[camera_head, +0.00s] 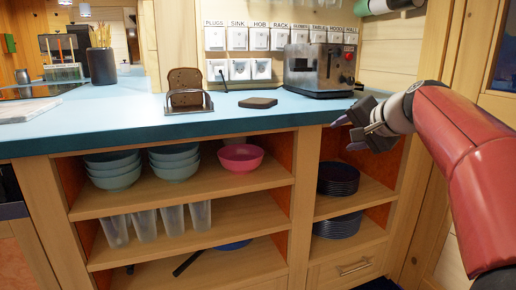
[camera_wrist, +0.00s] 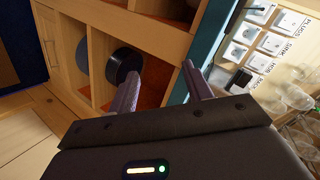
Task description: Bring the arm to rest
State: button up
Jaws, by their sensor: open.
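My red arm comes in from the right in the head view. My gripper (camera_head: 345,133) is in front of the counter's edge, at the right, below the toaster. In the wrist view my gripper (camera_wrist: 162,90) shows two grey fingers spread apart with nothing between them, so it is open and empty. Beyond the fingers are the shelf unit and the counter edge. I cannot tell from these views whether a finger touches the counter edge.
The blue counter (camera_head: 120,118) carries a toaster (camera_head: 318,70), a rack with bread (camera_head: 186,88) and a dark hexagonal piece (camera_head: 258,102). Shelves below hold bowls (camera_head: 174,162), a pink bowl (camera_head: 241,157), glasses (camera_head: 145,225) and dark plates (camera_head: 338,179). Labelled switches (camera_head: 237,39) line the wall.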

jog(key=s+a+f+n+g+h+p, duration=0.1)
jog(key=s+a+f+n+g, duration=0.2)
jog(key=s, duration=0.5)
jog(key=s+a+f+n+h+p, duration=0.1)
jog(key=s+a+f, duration=0.3)
jog(key=s+f, duration=0.3)
jog(key=s+f+n+g+h+p, duration=0.1)
jog(key=s+f+n, duration=0.1)
jog(key=s+f, duration=0.3)
jog(key=s+d+f+n+g+h+p, duration=0.1)
jog(key=s+f, duration=0.4)
jog(key=s, duration=0.5)
jog(key=shift+s+d+n+h, duration=0.3)
jog(key=shift+s+n, duration=0.1)
jog(key=shift+n, duration=0.1)
